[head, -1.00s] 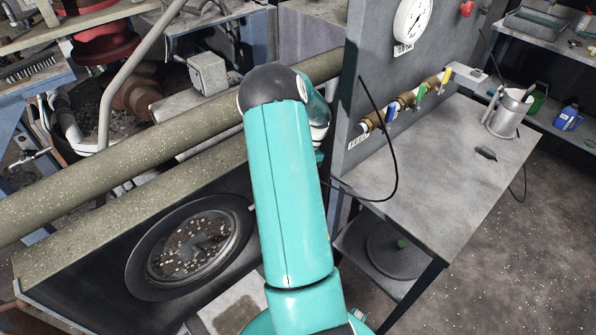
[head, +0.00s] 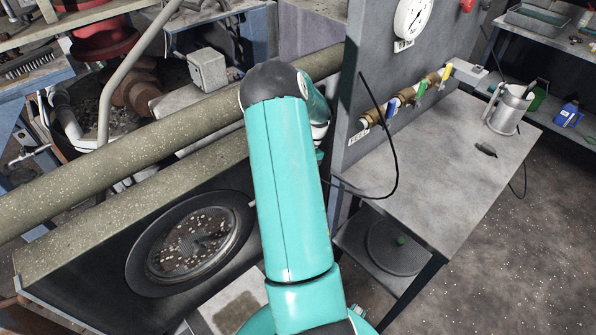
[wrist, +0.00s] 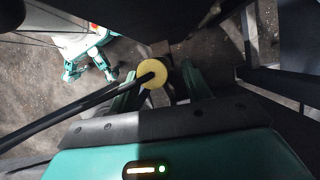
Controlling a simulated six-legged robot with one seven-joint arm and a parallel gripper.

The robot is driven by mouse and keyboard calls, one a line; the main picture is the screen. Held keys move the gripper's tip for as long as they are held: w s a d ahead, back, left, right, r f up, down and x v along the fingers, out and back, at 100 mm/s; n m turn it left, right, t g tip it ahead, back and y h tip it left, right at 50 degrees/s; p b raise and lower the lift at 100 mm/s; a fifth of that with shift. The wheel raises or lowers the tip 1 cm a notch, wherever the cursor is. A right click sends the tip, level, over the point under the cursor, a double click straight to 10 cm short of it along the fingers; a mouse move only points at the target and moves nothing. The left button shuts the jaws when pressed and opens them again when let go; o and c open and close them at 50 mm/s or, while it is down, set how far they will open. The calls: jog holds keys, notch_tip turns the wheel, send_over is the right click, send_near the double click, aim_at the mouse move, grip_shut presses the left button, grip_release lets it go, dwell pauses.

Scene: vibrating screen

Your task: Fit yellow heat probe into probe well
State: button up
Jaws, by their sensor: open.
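The yellow heat probe (wrist: 152,74) shows in the wrist view as a round yellow end with a black cable (wrist: 95,101) running off to the lower left. It lies between the teal fingers of my gripper (wrist: 160,86), which is open around it. I cannot tell whether either finger touches the probe. The probe's far end and the probe well are hidden. In the head view my gripper is hidden behind my arm, and a black cable (head: 396,150) loops from the grey panel to behind my arm.
The grey panel (head: 372,75) carries a round gauge (head: 413,20) and valves with blue, green and yellow handles. A metal bench (head: 450,165) holds a metal jug (head: 508,108). A thick pipe (head: 120,165) and a round screen port (head: 190,247) lie left of my arm.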

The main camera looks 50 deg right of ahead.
jog(key=v, duration=0.7)
jog(key=shift+r, duration=0.15)
jog(key=shift+d, duration=0.1)
dwell(0.3)
